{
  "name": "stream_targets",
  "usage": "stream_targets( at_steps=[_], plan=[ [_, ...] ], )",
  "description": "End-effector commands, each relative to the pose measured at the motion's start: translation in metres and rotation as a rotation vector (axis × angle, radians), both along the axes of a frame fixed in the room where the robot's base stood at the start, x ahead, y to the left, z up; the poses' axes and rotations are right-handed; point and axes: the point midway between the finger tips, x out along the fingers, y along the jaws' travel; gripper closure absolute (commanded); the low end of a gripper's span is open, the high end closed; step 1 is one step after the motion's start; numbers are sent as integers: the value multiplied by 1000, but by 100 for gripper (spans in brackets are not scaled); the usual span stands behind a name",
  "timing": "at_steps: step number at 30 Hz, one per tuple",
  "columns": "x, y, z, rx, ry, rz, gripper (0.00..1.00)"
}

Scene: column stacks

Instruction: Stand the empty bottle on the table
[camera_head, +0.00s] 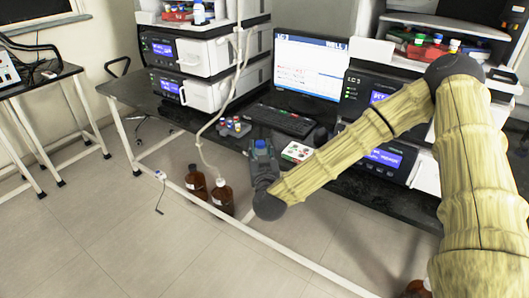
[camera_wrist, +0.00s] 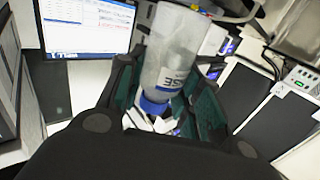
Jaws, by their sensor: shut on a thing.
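My gripper (camera_head: 262,149) is near the front edge of the dark table (camera_head: 133,93), in the middle of the head view. It is shut on a bottle, whose blue cap (camera_head: 261,144) shows between the fingers. In the wrist view the clear, pale bottle (camera_wrist: 173,50) lies between the green-padded fingers (camera_wrist: 160,95). Its blue cap end is low in that picture and its body reaches toward the top edge. Lettering shows on its side. In the head view most of the bottle is hidden by the gripper.
Behind my gripper are a keyboard (camera_head: 282,120) and a monitor (camera_head: 310,65). A small rack of vials (camera_head: 234,127) and a white tray (camera_head: 297,152) are close by. Instrument stacks (camera_head: 205,65) flank the monitor. Brown bottles (camera_head: 222,196) stand on the floor. Bare tabletop shows at the left.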

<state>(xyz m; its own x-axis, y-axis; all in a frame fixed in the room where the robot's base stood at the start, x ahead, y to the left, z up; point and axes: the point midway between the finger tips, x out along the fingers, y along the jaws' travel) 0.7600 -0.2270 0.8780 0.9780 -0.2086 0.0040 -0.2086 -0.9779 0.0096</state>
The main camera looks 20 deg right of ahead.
Motion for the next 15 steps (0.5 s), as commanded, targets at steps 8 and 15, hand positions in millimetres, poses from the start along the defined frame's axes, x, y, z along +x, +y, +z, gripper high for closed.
stream_targets(
  at_steps=[8,15],
  plan=[
    [11,-8,-2,9,1,-24,79],
    [41,-14,-3,11,3,-28,79]
  ],
)
